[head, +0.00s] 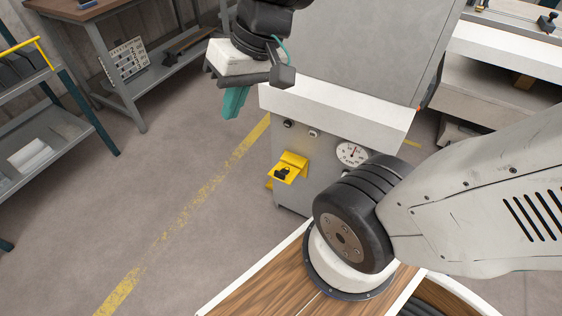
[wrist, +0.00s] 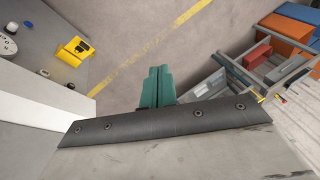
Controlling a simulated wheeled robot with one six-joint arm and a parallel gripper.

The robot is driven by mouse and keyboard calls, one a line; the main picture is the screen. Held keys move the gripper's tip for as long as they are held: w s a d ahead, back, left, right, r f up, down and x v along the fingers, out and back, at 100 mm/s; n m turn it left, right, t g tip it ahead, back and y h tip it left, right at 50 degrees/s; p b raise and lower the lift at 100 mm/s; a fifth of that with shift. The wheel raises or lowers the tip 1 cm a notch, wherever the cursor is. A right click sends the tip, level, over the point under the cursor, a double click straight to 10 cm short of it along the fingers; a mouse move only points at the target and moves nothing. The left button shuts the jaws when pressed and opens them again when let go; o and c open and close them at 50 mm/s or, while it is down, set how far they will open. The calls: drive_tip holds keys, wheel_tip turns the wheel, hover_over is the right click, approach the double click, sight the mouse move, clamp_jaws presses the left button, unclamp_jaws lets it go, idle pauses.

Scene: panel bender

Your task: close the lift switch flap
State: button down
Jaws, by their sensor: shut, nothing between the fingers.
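The yellow lift switch housing (head: 292,161) juts from the front of the grey machine cabinet, with a black switch part (head: 283,173) on it. It also shows in the wrist view (wrist: 70,55), at upper left. I cannot tell which yellow piece is the flap or how far it stands open. My gripper (head: 231,112) has teal fingers pressed together with nothing between them. It hangs up and left of the housing in the head view, apart from it. In the wrist view the fingers (wrist: 158,72) point over bare floor, right of the housing.
The cabinet's white ledge (head: 330,115) overhangs the panel with a round dial (head: 352,154) and small knobs. A workbench (head: 112,50) and a shelf rack (head: 50,140) stand at left. The floor (head: 170,160) between, with a worn yellow line, is clear.

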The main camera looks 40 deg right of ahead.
drive_tip(key=w+f+m+t+y, duration=0.1)
drive_tip(key=w+f+m+t, duration=0.1)
drive_tip(key=w, duration=0.5)
drive_tip(key=w+f+m+t+y, duration=0.1)
drive_tip(key=w+f+m+t, duration=0.15)
drive_tip(key=w, duration=0.55)
drive_tip(key=w+d+f+m+h, duration=0.3)
drive_tip(key=w+d+f, duration=0.2)
drive_tip(key=d+f, duration=0.2)
drive_tip(key=m+g+h, duration=0.5)
drive_tip(key=m+g, duration=0.1)
hover_over(279, 172)
drive_tip(key=s+a+x, duration=0.1)
drive_tip(key=a+x, duration=0.1)
drive_tip(key=x, duration=0.7)
drive_tip(key=s+a+f+x, duration=0.1)
drive_tip(key=a+x, duration=0.1)
drive_tip(key=x, duration=0.7)
drive_tip(key=shift+m+g+y, duration=0.25)
drive_tip(key=shift+y, duration=0.05)
drive_tip(key=shift+w+d+f, duration=0.1)
drive_tip(key=shift+w+f, duration=0.05)
drive_tip(key=shift+f, duration=7)
